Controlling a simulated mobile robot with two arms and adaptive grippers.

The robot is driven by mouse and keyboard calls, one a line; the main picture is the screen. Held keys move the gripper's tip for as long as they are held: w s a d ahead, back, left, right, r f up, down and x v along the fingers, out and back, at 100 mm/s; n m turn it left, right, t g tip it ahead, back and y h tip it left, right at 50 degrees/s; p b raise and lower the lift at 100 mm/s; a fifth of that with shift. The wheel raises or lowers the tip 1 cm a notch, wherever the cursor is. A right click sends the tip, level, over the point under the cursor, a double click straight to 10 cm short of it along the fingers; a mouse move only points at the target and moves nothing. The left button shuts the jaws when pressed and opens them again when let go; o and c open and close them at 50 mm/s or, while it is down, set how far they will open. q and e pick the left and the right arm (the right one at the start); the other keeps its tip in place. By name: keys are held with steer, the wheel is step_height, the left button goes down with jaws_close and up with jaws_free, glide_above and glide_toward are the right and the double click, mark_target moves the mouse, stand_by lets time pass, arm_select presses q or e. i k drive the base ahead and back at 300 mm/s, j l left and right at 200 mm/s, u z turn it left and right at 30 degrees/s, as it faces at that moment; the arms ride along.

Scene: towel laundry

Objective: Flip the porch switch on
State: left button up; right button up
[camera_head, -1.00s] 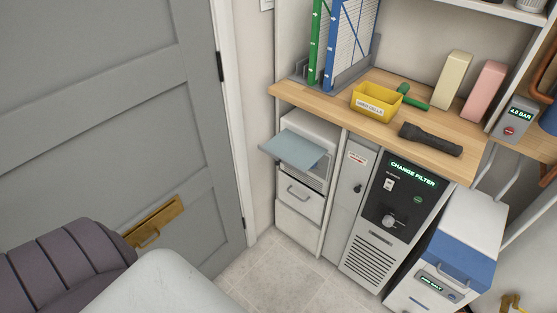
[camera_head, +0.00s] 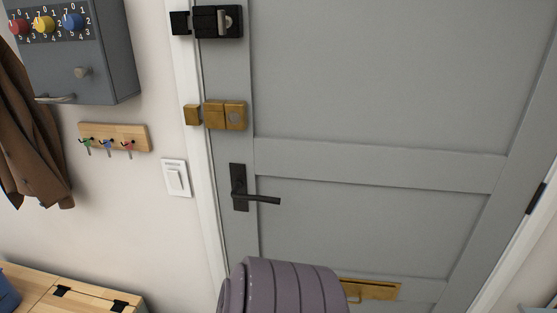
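A white wall switch (camera_head: 177,179) with a rocker in a square plate is on the wall just left of the door frame. It carries no label I can read, and I cannot tell which way its rocker is set. Neither of my grippers is in view. A purple-grey ribbed part, apparently of my own arm, shows at the bottom centre in front of the door.
The grey door (camera_head: 370,105) is shut, with a black lever handle (camera_head: 240,190), brass lock (camera_head: 225,115) and black upper lock (camera_head: 217,21). Left are a key rack (camera_head: 130,132), a grey dial box (camera_head: 90,65), a brown coat (camera_head: 25,130) and a wooden chest (camera_head: 60,292).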

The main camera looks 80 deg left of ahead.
mark_target(174, 176)
steer(key=u, duration=3.45)
steer(key=k+j, duration=0.35)
steer(key=k, duration=0.05)
